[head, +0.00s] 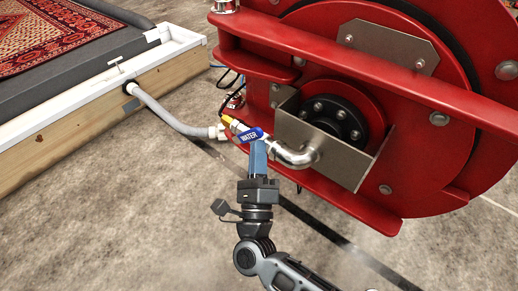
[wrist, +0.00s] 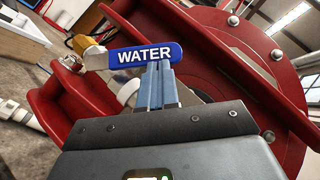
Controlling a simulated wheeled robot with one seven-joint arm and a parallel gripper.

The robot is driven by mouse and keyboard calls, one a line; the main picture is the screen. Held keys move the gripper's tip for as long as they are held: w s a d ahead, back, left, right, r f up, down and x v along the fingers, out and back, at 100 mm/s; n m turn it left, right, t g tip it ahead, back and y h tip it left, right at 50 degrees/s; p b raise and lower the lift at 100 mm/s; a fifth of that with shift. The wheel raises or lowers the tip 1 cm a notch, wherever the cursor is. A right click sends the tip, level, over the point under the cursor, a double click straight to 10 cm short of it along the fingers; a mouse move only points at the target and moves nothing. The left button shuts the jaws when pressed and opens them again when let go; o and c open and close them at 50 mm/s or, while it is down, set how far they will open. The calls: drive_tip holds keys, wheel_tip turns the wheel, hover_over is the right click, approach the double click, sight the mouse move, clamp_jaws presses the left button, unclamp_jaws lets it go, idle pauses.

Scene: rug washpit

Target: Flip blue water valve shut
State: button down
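The blue valve handle (head: 249,135), marked WATER, sits on a metal pipe fitting (head: 296,156) at the front of the red reel. In the head view it lies at an angle across the pipe. In the wrist view the handle (wrist: 145,54) extends right from the valve body, its lettering facing me. My gripper (head: 258,145) is just below the handle, pointing up at it. In the wrist view its blue fingertips (wrist: 161,67) are together, at the handle's lower right edge. I cannot tell whether they touch it. Nothing shows between the fingers.
The large red reel (head: 315,58) and a metal bracket (head: 333,150) stand close on the right. A grey hose (head: 168,112) runs left from the valve to a white-rimmed wooden pit (head: 75,120) with a patterned rug (head: 60,28). The concrete floor (head: 120,220) at lower left is clear.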

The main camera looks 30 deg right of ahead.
sight(254, 133)
drive_tip(key=r+n+p, duration=0.1)
drive_tip(key=p, duration=0.1)
drive_tip(key=w+r+n+y+p, duration=0.1)
drive_tip(key=r+p, duration=0.1)
drive_tip(key=p, duration=0.1)
drive_tip(key=shift+a+n+g+y, duration=0.1)
drive_tip(key=shift+n+g+y, duration=0.2)
drive_tip(key=n+y+p, duration=0.1)
drive_tip(key=p, duration=0.1)
drive_tip(key=w+r+n+p, duration=0.1)
drive_tip(key=p, duration=0.2)
drive_tip(key=shift+a+r+g+y, duration=0.15)
drive_tip(key=shift+a+g+y, duration=0.05)
drive_tip(key=shift+g+y, duration=0.2)
drive_tip(key=shift+w+a+r+n+g+y+p, duration=0.15)
drive_tip(key=shift+w+n+g+y+p, duration=0.2)
drive_tip(key=shift+p, duration=0.55)
drive_tip(key=shift+w+a+r+n+g+y+p, duration=0.1)
drive_tip(key=shift+w+n+p, duration=0.35)
drive_tip(key=shift+p, duration=0.4)
drive_tip(key=shift+w+a+r+n+g+y+p, duration=0.15)
drive_tip(key=shift+w+n+g+p, duration=0.25)
drive_tip(key=shift+p, duration=0.5)
drive_tip(key=shift+w, duration=0.2)
drive_tip(key=shift+s, duration=0.1)
